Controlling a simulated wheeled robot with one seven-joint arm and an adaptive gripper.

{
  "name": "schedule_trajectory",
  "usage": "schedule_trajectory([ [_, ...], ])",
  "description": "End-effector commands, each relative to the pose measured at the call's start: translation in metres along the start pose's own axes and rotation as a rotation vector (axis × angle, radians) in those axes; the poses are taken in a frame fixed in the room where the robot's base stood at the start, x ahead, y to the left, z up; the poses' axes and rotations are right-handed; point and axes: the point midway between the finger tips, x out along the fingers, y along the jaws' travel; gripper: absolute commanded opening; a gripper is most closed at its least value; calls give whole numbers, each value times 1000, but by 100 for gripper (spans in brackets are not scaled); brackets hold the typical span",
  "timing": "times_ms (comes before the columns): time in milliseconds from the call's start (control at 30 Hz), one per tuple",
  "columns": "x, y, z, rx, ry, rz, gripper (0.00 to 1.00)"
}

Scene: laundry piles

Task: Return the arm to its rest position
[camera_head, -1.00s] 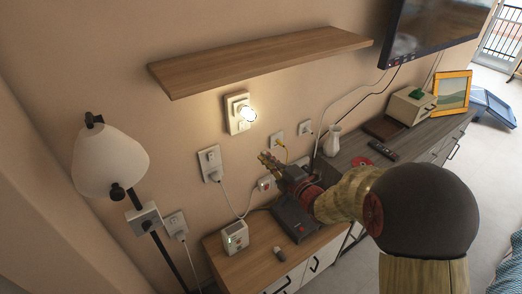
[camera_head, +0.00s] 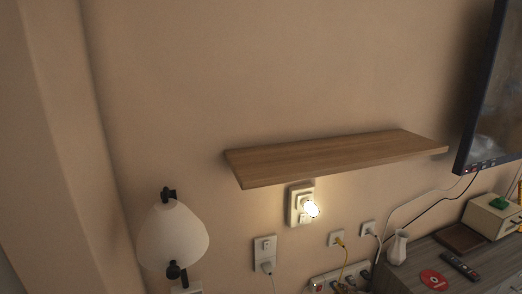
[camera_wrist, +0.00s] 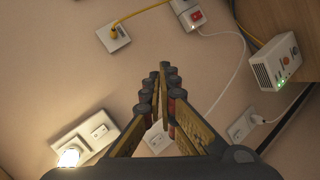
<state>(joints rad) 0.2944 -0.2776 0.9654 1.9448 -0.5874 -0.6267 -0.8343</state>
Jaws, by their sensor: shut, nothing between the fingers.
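My gripper (camera_wrist: 163,88) shows in the wrist view, reaching up from the bottom edge. Its two fingers come together at the tips, and nothing is between them. Beyond the fingers is the wall with its sockets. In the head view my arm and gripper are out of the picture.
A bare wooden shelf (camera_head: 335,158) is on the wall above a lit night light (camera_head: 311,208). A vase (camera_head: 398,247) and remote (camera_head: 460,266) are on the cabinet. A white device (camera_wrist: 275,62) shows in the wrist view.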

Motion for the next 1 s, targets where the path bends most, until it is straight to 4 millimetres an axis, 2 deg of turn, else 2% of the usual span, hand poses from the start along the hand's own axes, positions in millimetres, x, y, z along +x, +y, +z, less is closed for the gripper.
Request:
schedule_trajectory([
  [100, -23, -14, 34, 209, -184, -99, 0],
  [200, -53, -23, 50, 387, -332, -160, 0],
  [367, -117, -35, 52, 666, -548, -224, 0],
  [467, -164, -42, 38, 834, -662, -251, 0],
  [567, -212, -48, 16, 984, -750, -277, 0],
  [733, -290, -57, -33, 1168, -812, -323, 0],
  [833, -322, -54, -61, 1203, -772, -338, 0],
  [1000, -347, -27, -96, 1193, -616, -295, 0],
])
